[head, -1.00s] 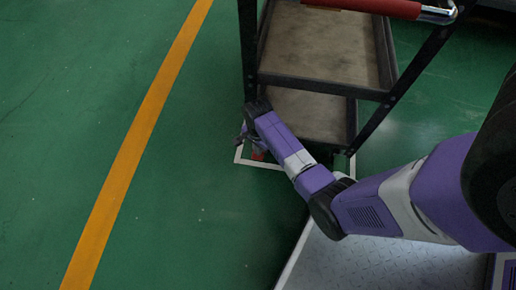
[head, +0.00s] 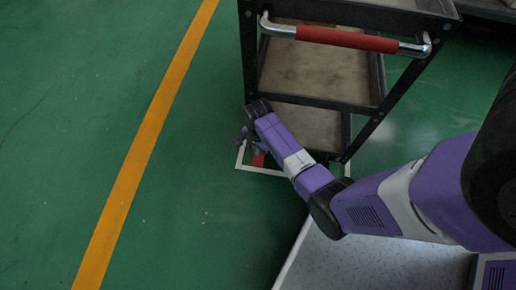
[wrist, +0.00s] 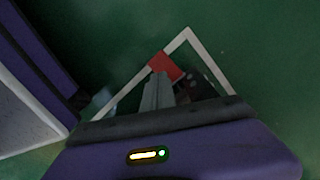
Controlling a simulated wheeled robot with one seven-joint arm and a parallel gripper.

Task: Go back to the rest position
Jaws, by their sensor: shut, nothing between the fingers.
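My purple arm reaches down and left in the head view, with my gripper (head: 250,140) at its far end, beside the near left leg of the cart. In the wrist view my gripper (wrist: 158,92) shows with its grey fingers together and nothing between them. A red patch (wrist: 166,66) lies just past the fingertips, at the white floor marking; I cannot tell whether they touch. The same red shows below the gripper in the head view (head: 258,159).
A dark cart (head: 320,103) with brown shelves and a red-sleeved handle (head: 345,39) stands close beyond my arm. A white floor outline (head: 262,171) runs at its foot. An orange line (head: 150,130) crosses the green floor; the floor at left is clear.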

